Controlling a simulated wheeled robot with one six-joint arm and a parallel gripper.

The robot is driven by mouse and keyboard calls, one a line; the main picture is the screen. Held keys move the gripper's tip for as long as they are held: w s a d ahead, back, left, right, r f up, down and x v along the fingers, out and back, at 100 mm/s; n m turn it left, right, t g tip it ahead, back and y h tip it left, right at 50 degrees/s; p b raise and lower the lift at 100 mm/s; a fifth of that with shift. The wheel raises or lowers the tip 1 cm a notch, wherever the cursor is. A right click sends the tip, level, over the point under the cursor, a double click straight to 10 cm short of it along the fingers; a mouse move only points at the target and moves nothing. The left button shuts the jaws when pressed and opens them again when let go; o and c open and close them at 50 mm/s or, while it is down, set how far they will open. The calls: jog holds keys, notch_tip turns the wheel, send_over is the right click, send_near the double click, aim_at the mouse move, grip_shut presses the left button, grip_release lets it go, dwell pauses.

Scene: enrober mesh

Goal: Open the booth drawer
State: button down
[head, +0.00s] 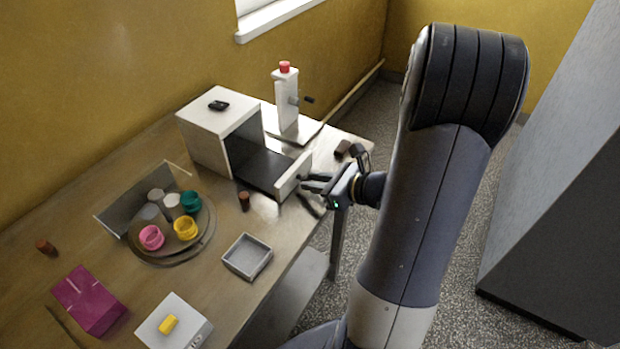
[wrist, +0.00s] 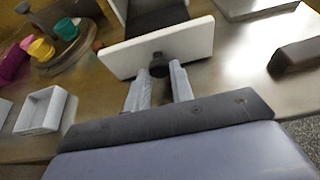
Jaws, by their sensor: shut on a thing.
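The booth (head: 207,143) is a white box on the table with a dark opening facing right. Its drawer stands out of the opening, with a dark floor (head: 268,166) and a white front panel (head: 293,177). In the wrist view the drawer front (wrist: 185,47) spans the upper middle, with a dark round knob (wrist: 158,64) at its centre. My gripper (head: 306,183) is at the front panel; in the wrist view its two pale fingers (wrist: 160,82) are shut on the knob. The fingertips partly hide the knob.
A white device with a red cap (head: 287,98) stands behind the drawer. A small brown cylinder (head: 244,201) stands close to the drawer's near side. A grey tray (head: 247,257) and a round turntable with several cups (head: 172,250) are nearer. A dark brown block (wrist: 296,56) lies right of the drawer.

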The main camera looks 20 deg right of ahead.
jog(key=c, duration=1.2)
grip_release()
jog(key=shift+c, duration=0.2)
jog(key=v, duration=1)
jog(key=shift+s+d, duration=0.2)
jog(key=shift+s, duration=0.1)
jog(key=shift+w, duration=0.1)
jog(key=shift+x, duration=5.3)
jog(key=shift+a, duration=0.1)
